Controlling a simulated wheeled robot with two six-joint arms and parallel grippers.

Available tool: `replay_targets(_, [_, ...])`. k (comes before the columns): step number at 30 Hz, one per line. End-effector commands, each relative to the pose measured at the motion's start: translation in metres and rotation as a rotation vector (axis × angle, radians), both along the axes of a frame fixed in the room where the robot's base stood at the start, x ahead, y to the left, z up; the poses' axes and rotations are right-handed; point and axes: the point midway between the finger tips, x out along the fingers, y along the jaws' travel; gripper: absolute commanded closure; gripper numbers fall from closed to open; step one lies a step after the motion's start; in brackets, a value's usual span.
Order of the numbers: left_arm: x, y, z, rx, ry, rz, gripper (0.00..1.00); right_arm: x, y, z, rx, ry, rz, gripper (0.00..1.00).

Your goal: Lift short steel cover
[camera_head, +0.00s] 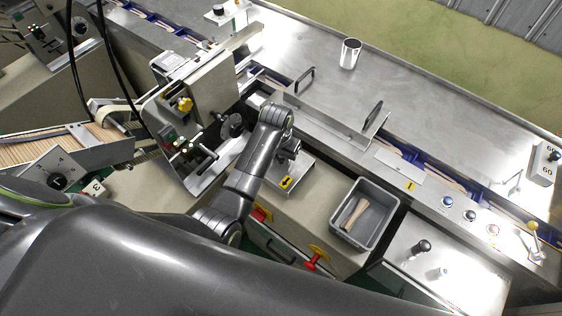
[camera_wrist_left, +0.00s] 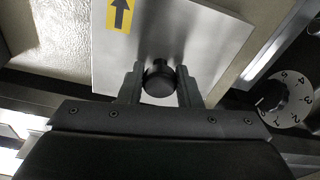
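The short steel cover (camera_head: 300,176) is a small bare metal plate with a yellow arrow label, at the middle of the head view. In the left wrist view, the cover (camera_wrist_left: 185,40) fills the top middle, with a round black knob (camera_wrist_left: 160,82) near its lower edge. My left gripper (camera_head: 289,152) is over the cover; the arm partly hides it. In the left wrist view, the gripper's fingers (camera_wrist_left: 159,72) stand on both sides of the knob and appear to touch it. The cover looks flat on the machine. My right gripper is out of view.
A grey bin (camera_head: 376,205) with wooden sticks stands right of the cover. A longer steel cover with two handles (camera_head: 338,117) lies behind it. A metal cup (camera_head: 349,53) stands on the far table. A numbered dial (camera_wrist_left: 270,96) is close to the gripper's right.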

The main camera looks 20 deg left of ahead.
Motion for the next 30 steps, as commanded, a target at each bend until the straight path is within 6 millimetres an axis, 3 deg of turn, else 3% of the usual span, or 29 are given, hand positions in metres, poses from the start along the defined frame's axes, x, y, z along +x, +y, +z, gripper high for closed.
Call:
replay_targets(1, [0.000,0.000,0.000,0.000,-0.001,0.000,0.84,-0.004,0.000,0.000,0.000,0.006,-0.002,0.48])
replay_targets(5, [0.000,0.000,0.000,0.000,-0.001,0.000,1.00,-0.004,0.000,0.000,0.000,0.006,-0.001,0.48])
replay_targets(19, [0.002,0.000,0.005,-0.001,-0.006,0.000,1.00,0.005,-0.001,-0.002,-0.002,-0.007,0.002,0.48])
replay_targets(23, [0.002,0.000,0.019,-0.001,-0.009,0.000,1.00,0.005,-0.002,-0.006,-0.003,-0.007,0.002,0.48])
replay_targets(30, [0.003,0.000,0.061,-0.001,-0.011,0.000,1.00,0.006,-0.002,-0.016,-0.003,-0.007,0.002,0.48])
